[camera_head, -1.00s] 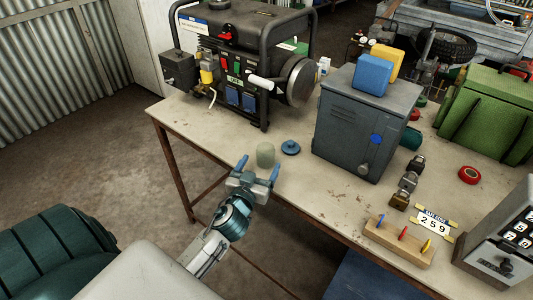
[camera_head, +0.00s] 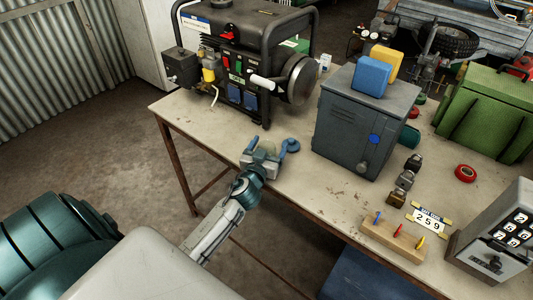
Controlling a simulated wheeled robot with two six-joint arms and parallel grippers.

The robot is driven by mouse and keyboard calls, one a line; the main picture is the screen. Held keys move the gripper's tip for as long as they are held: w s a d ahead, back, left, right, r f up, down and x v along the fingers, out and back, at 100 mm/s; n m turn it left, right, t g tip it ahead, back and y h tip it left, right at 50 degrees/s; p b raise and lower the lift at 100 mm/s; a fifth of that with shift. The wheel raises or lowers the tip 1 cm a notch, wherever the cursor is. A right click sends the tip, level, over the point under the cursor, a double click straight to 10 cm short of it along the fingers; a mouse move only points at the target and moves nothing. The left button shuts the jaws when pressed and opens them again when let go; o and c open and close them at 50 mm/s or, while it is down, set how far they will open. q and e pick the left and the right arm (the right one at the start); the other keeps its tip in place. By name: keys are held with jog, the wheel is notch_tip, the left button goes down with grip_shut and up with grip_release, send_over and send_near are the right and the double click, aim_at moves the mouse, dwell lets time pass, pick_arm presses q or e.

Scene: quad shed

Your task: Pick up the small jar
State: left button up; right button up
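The small jar (camera_head: 267,146) is pale grey-green and stands near the front edge of the workbench, mostly hidden by my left gripper. My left gripper (camera_head: 266,147) reaches in over the bench edge with its two blue fingers spread apart, one on each side of the jar. The fingers look open; contact with the jar cannot be made out. My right gripper is not in view.
A black generator (camera_head: 240,60) stands behind the jar. A grey metal cabinet (camera_head: 352,130) with blue and yellow blocks on top stands to the right. Padlocks, a wooden block with coloured pieces (camera_head: 393,240) and a keypad box (camera_head: 495,240) sit farther right.

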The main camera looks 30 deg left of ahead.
pick_arm(q)
jog(key=c, duration=1)
jog(key=shift+r, duration=0.1)
